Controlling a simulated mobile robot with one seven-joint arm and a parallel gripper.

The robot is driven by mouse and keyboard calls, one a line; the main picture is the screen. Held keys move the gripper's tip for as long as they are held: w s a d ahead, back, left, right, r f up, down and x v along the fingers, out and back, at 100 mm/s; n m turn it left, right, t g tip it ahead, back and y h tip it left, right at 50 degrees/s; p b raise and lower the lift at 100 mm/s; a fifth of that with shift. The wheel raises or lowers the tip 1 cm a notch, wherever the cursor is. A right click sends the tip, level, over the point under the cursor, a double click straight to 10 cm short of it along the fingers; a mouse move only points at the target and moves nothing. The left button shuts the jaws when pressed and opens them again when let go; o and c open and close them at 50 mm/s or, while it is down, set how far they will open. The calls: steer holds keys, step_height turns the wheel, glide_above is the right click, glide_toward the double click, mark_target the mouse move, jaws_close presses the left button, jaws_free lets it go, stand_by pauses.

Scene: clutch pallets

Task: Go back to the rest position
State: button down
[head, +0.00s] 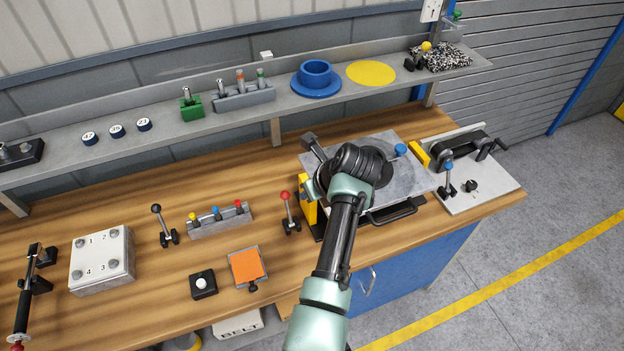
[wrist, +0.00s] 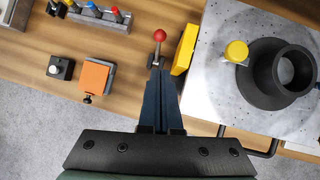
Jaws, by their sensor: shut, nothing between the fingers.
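My gripper (wrist: 161,78) is shut and empty in the wrist view, its two dark fingers together, over the wooden bench. In the picture its tips lie just below a red-knobbed lever (wrist: 159,37); I cannot tell the height gap. In the head view my arm reaches over the bench and its wrist hides the fingers. The grey plate (head: 408,185) lies under and beside my wrist. A black flanged ring (wrist: 277,75) and a yellow knob (wrist: 236,51) show on it in the wrist view.
Left on the bench are an orange pad (head: 247,266), a button box (head: 203,284), a peg block (head: 221,220) and a numbered white block (head: 102,260). A black clamp device (head: 462,146) stands right. A shelf (head: 165,116) runs behind. A yellow stop (wrist: 184,49) stands beside the plate.

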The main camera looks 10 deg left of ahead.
steer(key=shift+w, duration=0.1)
steer(key=w+d+r+n+t+h+b, duration=0.1)
steer(key=w+d+r+n+t, duration=0.25)
steer(key=r, duration=0.35)
steer(key=w+d+r+n+t+h+b, duration=0.1)
steer(key=w+d+r+n+t, duration=0.2)
steer(key=r, duration=0.4)
step_height(320, 180, up, 16)
steer(key=s+d+n+t+h+b, duration=0.1)
steer(key=s+d+n+t+b, duration=0.15)
steer(key=n+t, duration=0.45)
steer(key=s+d+r+n+t+h+b, duration=0.2)
steer(key=s+r+n+t, duration=0.7)
steer(key=s+r, duration=1.4)
steer(key=s+n, duration=0.1)
steer(key=n, duration=0.3)
steer(key=shift+d+n, duration=0.2)
steer(key=shift+n, duration=0.15)
steer(key=shift+t, duration=0.25)
